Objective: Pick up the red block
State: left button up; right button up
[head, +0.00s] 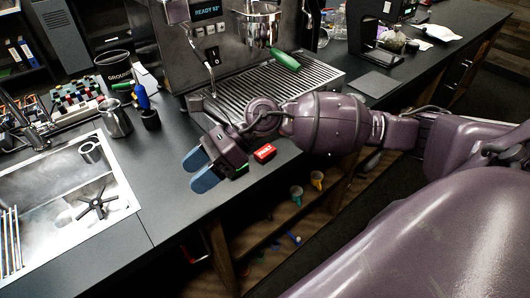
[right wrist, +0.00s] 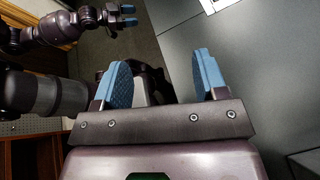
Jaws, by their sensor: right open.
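The red block (head: 265,152) is small, with pale marking on its side. In the head view it lies on the dark counter near the front edge, just right of my right gripper's body. My right gripper (head: 200,171) is open and empty, its blue fingers pointing left, away from the block. The right wrist view shows the same open fingers (right wrist: 163,72) with nothing between them; the block is not visible there. My left gripper (right wrist: 128,15) shows at the upper left of the right wrist view, its blue fingers apart and empty.
The espresso machine (head: 220,50) with its drip tray (head: 265,88) stands behind my right arm. A sink (head: 70,205), a metal pitcher (head: 115,118) and a knock box (head: 113,68) are to the left. Cups (head: 317,180) sit on a shelf below the counter. Counter left of the gripper is clear.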

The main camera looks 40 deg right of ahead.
jog(key=w+d+f+n+h, duration=0.1)
jog(key=w+d+n+h, duration=0.1)
jog(key=d+h, duration=0.3)
jog(key=w+d+f+n+h, duration=0.1)
jog(key=w+d+n+h, duration=0.15)
jog(key=d, duration=0.45)
notch_tip(320, 180, up, 3)
jog(key=h, duration=0.6)
send_over(266, 150)
jog(key=shift+n+y, duration=0.25)
jog(key=shift+n, duration=0.1)
jog(key=f, duration=0.4)
jog(key=shift+d+f, duration=0.15)
jog(key=shift+d, duration=0.25)
jog(key=shift+a+f, duration=0.15)
jog(key=shift+f, duration=1.4)
jog(key=shift+a+f, duration=0.15)
jog(key=shift+f, duration=1.4)
jog(key=c, duration=1)
